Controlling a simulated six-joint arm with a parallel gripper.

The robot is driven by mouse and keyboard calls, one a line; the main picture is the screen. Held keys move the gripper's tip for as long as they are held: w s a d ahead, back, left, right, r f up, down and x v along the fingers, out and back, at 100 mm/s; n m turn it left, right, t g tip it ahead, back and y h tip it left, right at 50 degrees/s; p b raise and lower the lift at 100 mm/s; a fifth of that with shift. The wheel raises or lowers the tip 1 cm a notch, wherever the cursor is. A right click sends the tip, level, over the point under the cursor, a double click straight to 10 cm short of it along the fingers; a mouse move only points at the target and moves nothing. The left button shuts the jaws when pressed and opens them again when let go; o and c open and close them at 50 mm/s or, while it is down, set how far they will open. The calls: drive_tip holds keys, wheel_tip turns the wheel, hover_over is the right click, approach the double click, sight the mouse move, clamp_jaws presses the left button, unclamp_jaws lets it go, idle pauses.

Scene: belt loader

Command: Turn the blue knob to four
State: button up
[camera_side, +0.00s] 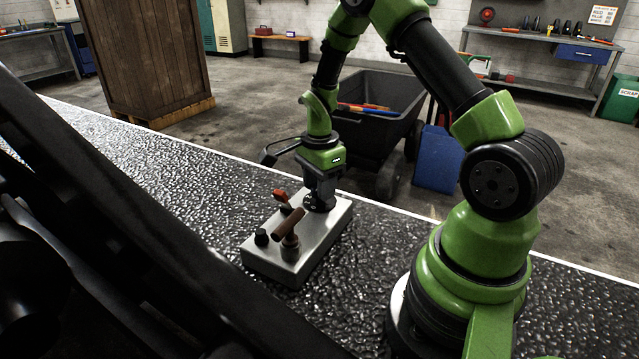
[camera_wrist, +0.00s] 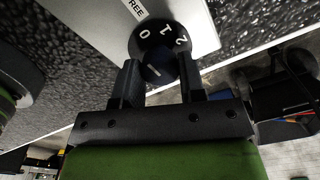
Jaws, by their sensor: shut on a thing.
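The blue knob (camera_wrist: 158,70) looks very dark in the wrist view and sits on a round black dial (camera_wrist: 158,44). The white digits 0, 1 and 2 show on the dial; a four is not visible. A short white mark on the knob lies near its middle; which digit it points to I cannot tell. My gripper (camera_wrist: 158,76) is shut on the knob, one finger on each side. In the side view my gripper (camera_side: 320,190) points straight down at the back end of a grey metal box (camera_side: 318,243), and the knob is hidden there.
On the same box stand a brown handle (camera_side: 289,224), an orange-red lever (camera_side: 281,196) and a small black knob (camera_side: 261,238). The box lies on a dark textured surface (camera_side: 190,190). A black cart (camera_side: 385,115) and a blue bin (camera_side: 438,160) stand behind it.

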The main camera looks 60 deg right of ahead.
drive_tip(key=shift+m, duration=0.3)
drive_tip(key=o, duration=0.9)
wheel_tip(320, 180, up, 10)
idle(0.4)
